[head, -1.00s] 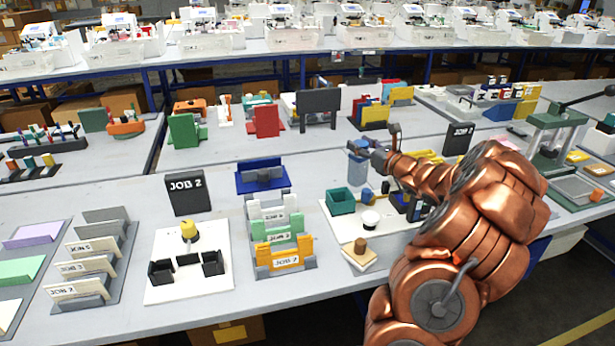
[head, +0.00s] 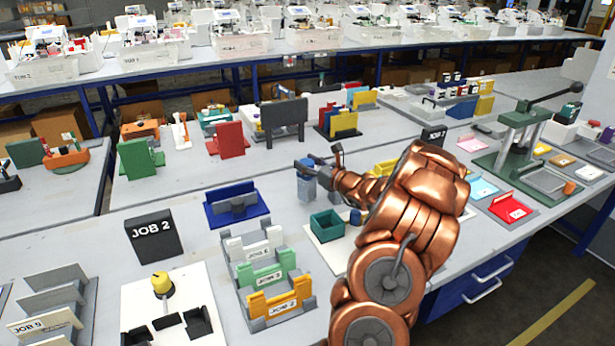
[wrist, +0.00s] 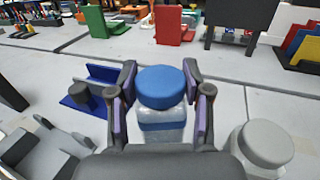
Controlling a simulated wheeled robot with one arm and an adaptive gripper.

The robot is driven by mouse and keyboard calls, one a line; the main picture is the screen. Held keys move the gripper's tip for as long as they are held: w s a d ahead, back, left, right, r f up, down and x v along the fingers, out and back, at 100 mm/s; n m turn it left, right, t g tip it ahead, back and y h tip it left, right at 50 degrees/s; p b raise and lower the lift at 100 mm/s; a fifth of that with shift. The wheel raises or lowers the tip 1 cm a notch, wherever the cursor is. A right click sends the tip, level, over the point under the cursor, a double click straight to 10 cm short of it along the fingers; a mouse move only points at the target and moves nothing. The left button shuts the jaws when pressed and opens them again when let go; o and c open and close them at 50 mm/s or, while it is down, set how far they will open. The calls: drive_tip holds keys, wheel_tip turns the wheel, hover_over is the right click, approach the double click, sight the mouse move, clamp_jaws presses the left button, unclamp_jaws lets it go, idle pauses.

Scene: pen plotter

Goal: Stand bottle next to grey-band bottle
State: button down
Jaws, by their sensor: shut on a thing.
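A clear bottle with a blue cap (wrist: 167,88) and a blue band stands upright between the two fingers of my gripper (wrist: 160,110) in the wrist view. The fingers are shut on it from both sides. In the head view the bottle (head: 307,187) shows below my gripper (head: 306,167), beyond the green bin. A second clear bottle with a grey cap (wrist: 264,146) is at the lower right of the wrist view, apart from the held bottle. Its band is not clearly visible. I cannot tell whether the held bottle's base touches the table.
A green bin (head: 327,224) on a white board is in front of the held bottle. A blue holder (head: 237,204) and a rack of JOB cards (head: 268,280) are to its left. A dark panel (head: 284,121) stands farther back. Bare grey table lies behind the bottle.

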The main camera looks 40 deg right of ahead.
sight(313, 178)
drive_tip(key=shift+f+p, duration=0.35)
drive_tip(key=shift+f, duration=1.9)
drive_tip(key=c, duration=0.5)
unclamp_jaws()
drive_tip(key=shift+s, duration=0.1)
drive_tip(key=s+b, duration=0.2)
drive_tip(key=s, duration=1)
